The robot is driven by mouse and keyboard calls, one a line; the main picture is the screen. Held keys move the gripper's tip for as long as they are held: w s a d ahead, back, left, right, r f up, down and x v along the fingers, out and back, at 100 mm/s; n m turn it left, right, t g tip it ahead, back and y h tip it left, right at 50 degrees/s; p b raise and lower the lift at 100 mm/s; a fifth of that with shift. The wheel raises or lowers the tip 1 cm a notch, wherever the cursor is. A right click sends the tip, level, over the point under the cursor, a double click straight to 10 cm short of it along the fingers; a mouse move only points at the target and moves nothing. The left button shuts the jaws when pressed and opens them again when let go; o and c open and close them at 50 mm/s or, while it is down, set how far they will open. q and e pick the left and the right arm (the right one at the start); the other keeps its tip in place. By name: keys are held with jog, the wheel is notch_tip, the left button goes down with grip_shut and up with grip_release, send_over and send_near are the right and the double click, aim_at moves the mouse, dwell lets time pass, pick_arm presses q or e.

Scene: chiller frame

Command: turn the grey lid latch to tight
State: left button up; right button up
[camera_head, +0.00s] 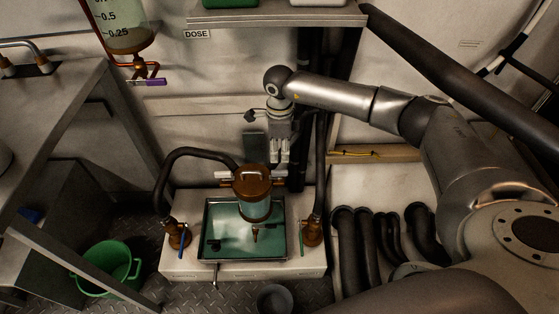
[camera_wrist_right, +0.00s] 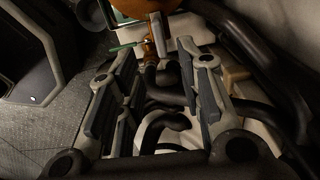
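The strainer's brown lid (camera_head: 252,178) sits on a clear cylinder (camera_head: 255,209) above a green-bottomed tray. A pale grey piece (camera_head: 223,175) sticks out at the lid's left side, with another grey piece at its right. I cannot tell which is the latch, nor its setting. My right gripper (camera_head: 279,156) points down just behind and right of the lid, its tips close to it. I cannot tell whether they touch. In the right wrist view its fingers (camera_wrist_right: 157,85) are spread, with nothing seen gripped; the brown lid (camera_wrist_right: 155,14) shows at the top. My left gripper is out of view.
Black hoses (camera_head: 187,157) and brown fittings with blue and green handles flank the tray (camera_head: 282,258). Thick dark pipes (camera_head: 366,235) stand to the right. A shelf (camera_head: 280,19) overhangs the back. A green bucket (camera_head: 106,265) stands on the floor at left.

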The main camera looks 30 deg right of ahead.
notch_tip(320, 180, up, 3)
jog(key=shift+f, duration=0.1)
dwell(0.5)
